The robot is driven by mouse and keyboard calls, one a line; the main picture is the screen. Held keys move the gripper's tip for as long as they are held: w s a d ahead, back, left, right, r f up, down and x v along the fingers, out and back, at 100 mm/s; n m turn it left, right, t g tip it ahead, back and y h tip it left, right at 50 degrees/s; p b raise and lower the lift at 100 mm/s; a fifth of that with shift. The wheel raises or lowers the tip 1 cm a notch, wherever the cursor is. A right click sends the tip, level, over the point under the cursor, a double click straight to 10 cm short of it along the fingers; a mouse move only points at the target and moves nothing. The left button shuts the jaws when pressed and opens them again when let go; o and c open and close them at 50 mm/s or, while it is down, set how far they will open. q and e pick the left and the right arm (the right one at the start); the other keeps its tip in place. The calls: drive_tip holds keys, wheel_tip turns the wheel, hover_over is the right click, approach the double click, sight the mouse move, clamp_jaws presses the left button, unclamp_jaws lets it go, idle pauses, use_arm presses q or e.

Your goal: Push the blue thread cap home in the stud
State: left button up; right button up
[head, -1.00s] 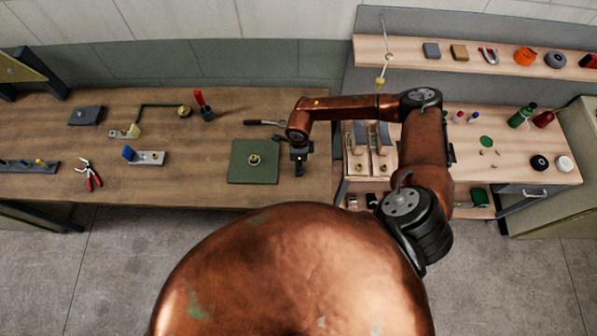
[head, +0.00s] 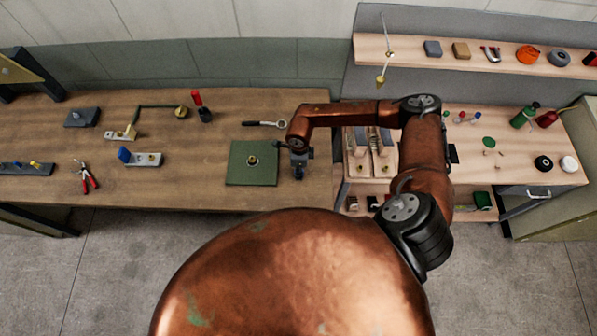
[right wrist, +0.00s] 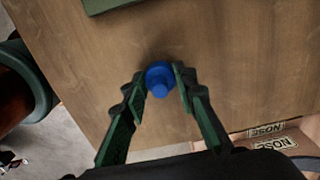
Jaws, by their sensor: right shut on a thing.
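My right gripper (head: 298,170) hangs over the front right part of the wooden bench, just right of the green mat. In the right wrist view, its fingers (right wrist: 160,88) are shut on the blue thread cap (right wrist: 160,78), which sits at the fingertips above bare wood. The cap is hidden in the head view. A small brass fitting (head: 252,160), perhaps the stud, stands upright on the green mat (head: 238,176); the gripper is apart from it. In the right wrist view only the mat's corner (right wrist: 105,4) shows. My left gripper is not in view.
A wrench (head: 264,124) lies behind the mat. Further left are a grey block with a blue piece (head: 142,159), red pliers (head: 86,178) and a red-handled tool (head: 200,106). Bare bench lies left of the mat.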

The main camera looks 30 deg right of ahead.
clamp_jaws()
use_arm(q)
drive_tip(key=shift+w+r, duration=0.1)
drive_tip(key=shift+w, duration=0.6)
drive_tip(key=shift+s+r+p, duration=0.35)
drive_tip(key=shift+p, duration=0.05)
use_arm(e)
drive_tip(key=shift+r, duration=0.7)
use_arm(q)
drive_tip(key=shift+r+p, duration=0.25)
drive_tip(key=shift+p, duration=0.05)
use_arm(e)
drive_tip(key=shift+r, duration=0.45)
